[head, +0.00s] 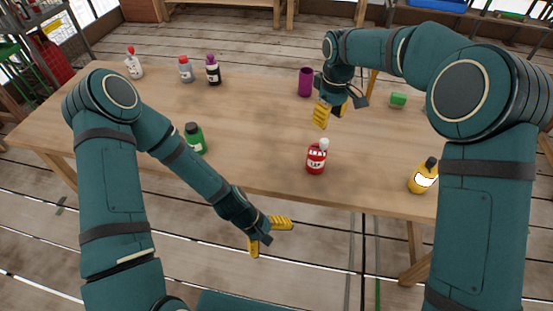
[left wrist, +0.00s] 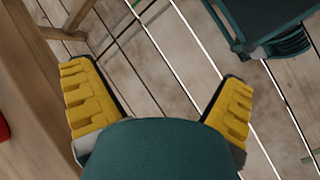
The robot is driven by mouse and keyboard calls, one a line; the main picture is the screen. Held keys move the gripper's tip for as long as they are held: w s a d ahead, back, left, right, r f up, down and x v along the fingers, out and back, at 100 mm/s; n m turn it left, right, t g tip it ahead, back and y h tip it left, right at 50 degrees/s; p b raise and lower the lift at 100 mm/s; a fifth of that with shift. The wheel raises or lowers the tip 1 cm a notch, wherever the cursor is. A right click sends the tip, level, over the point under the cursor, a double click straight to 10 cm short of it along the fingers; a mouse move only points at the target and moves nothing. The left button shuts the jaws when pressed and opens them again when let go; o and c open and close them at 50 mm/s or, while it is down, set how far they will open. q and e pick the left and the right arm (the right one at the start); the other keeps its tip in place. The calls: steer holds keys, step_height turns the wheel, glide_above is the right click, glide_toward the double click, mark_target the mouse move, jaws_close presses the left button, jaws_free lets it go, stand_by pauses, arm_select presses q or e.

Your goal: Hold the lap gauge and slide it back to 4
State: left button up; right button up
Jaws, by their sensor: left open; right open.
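I cannot make out a lap gauge or a scale with a 4 in either view. A red bottle (head: 316,159) with a white cap and a lettered pale label stands upright near the table's front edge. My right gripper (head: 331,113) is open over the table, behind the red bottle and in front of a purple cup (head: 306,82), apparently holding nothing. My left gripper (head: 268,237) is open and empty in front of the table's front edge. Its spread yellow fingers also show in the left wrist view (left wrist: 155,80), with only floor between them.
The wooden table (head: 255,130) also bears a green bottle (head: 195,139), a yellow bottle (head: 423,178), a green block (head: 398,100), and white (head: 134,66), grey (head: 186,71) and dark purple-capped (head: 213,73) bottles at the back left. The table's middle is clear.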

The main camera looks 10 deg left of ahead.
arm_select(q)
steer(key=w+r+n+t+h, duration=0.1)
steer(key=w+r+n+h, duration=0.35)
steer(key=w+n, duration=0.2)
steer(key=n+t+h, duration=0.5)
steer(key=n+t, duration=0.2)
steer(key=n, duration=0.1)
glide_toward(308, 158)
steer(key=shift+s+a+f, duration=0.15)
steer(key=shift+s+a, duration=0.15)
steer(key=shift+s, duration=0.5)
steer(key=shift+w+a+n+t, duration=0.1)
steer(key=shift+w+n+t, duration=0.25)
steer(key=shift+w, duration=0.1)
steer(key=x, duration=1.3)
steer(key=shift+w+d, duration=0.15)
steer(key=shift+d, duration=0.2)
